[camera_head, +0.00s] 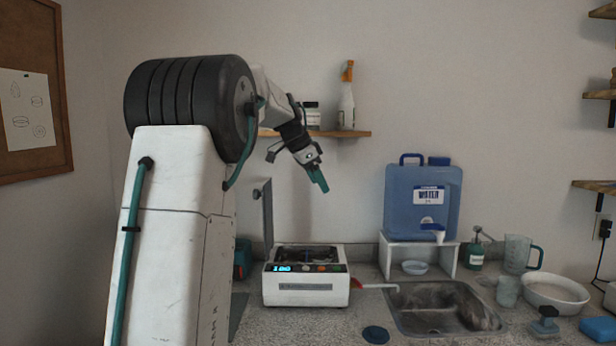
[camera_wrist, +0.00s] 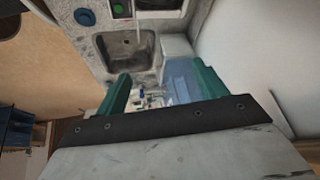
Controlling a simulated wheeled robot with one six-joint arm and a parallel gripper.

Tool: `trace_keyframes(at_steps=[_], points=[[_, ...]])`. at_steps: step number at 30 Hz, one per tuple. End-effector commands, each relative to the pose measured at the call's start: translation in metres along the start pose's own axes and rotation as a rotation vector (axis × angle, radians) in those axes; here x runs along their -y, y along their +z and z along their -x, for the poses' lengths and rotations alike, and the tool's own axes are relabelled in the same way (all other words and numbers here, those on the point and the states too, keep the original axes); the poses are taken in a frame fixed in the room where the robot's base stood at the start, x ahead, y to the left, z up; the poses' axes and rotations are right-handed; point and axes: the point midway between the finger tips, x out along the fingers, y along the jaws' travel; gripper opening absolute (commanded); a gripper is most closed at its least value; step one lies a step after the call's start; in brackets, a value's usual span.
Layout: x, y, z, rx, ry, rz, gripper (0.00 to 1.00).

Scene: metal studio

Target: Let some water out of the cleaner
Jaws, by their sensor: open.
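The cleaner (camera_head: 305,293) is a white box with a lit blue display on the counter. Its dark lid (camera_head: 263,215) stands raised at the left, and its top is open; the water level inside cannot be made out. A red-handled valve (camera_head: 356,284) sits on its right side, with a pale spout (camera_head: 381,287) reaching over the sink's edge (camera_head: 400,318). My gripper (camera_head: 318,181) is open and empty, high above the cleaner and apart from it. In the wrist view, its green fingers (camera_wrist: 160,92) are spread, with the sink (camera_wrist: 127,52) beyond them.
A blue water container (camera_head: 422,205) stands on a white stand right of the cleaner. A soap bottle (camera_head: 476,254), a jug (camera_head: 516,253) and a bowl (camera_head: 555,293) sit farther right. A wall shelf (camera_head: 350,133) holds bottles behind my gripper. A blue disc (camera_head: 375,334) lies in front.

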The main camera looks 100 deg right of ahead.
Motion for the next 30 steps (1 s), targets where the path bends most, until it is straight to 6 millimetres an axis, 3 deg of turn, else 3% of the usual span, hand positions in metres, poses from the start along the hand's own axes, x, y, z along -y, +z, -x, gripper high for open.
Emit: trace_keyframes(at_steps=[6, 16, 17, 22, 23, 26, 30], points=[[0.003, 0.011, 0.016, -0.013, -0.018, 0.035, 0.71], [0.004, 0.012, 0.019, -0.016, -0.021, 0.042, 0.71], [0.004, 0.012, 0.019, -0.016, -0.021, 0.042, 0.68], [0.003, 0.011, 0.018, -0.016, -0.02, 0.04, 0.21], [0.002, 0.009, 0.017, -0.016, -0.018, 0.037, 0.2], [-0.005, -0.002, 0.0, -0.013, 0.01, 0.016, 0.2], [-0.028, -0.023, -0.06, 0.043, 0.095, -0.02, 0.2]])
